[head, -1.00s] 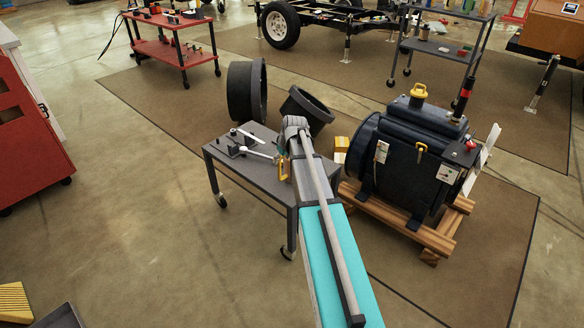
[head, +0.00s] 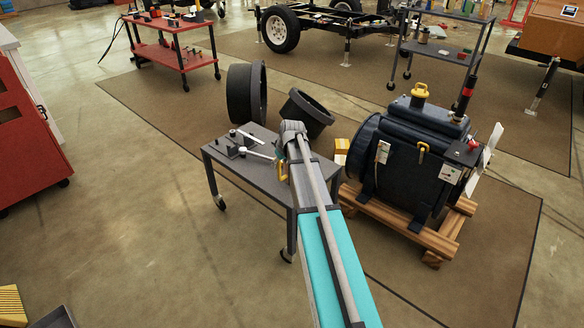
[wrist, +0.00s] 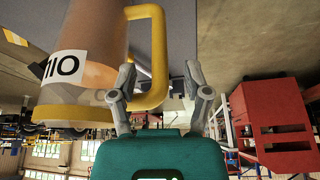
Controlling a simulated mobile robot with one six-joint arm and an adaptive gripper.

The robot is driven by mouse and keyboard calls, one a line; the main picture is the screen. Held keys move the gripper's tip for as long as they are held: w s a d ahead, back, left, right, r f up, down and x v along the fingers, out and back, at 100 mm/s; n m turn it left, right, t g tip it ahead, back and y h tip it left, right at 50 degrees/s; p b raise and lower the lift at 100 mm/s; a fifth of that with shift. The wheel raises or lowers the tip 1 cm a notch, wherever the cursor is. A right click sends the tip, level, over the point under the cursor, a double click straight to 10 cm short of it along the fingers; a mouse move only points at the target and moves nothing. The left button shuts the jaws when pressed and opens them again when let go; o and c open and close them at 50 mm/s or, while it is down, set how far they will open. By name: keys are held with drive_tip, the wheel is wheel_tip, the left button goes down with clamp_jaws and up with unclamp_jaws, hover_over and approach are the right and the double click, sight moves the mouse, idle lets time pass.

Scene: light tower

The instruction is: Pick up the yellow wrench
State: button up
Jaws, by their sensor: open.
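I cannot pick out a yellow wrench in either view. In the wrist view, where the scene is upside down, a translucent amber oil jug (wrist: 95,75) with a yellow rim and a white label stands close by. Its yellow handle (wrist: 160,55) reaches between the fingers of my gripper (wrist: 160,92). The fingers are open, one on each side of the handle's lower bend in the picture; I cannot tell whether they touch it. In the head view the handle (head: 282,171) shows left of my arm, which hides the jug. Silver-and-black tools (head: 246,143) lie on the grey cart.
The grey cart (head: 225,170) stands left of my arm. A dark blue machine (head: 405,170) on a wooden pallet stands to the right. Large black rings (head: 246,93) stand behind the cart. The floor to the left is open, towards a red cabinet (head: 30,140).

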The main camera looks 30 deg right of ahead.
drive_tip(key=shift+b+x, duration=0.9)
drive_tip(key=shift+x, duration=0.4)
clamp_jaws()
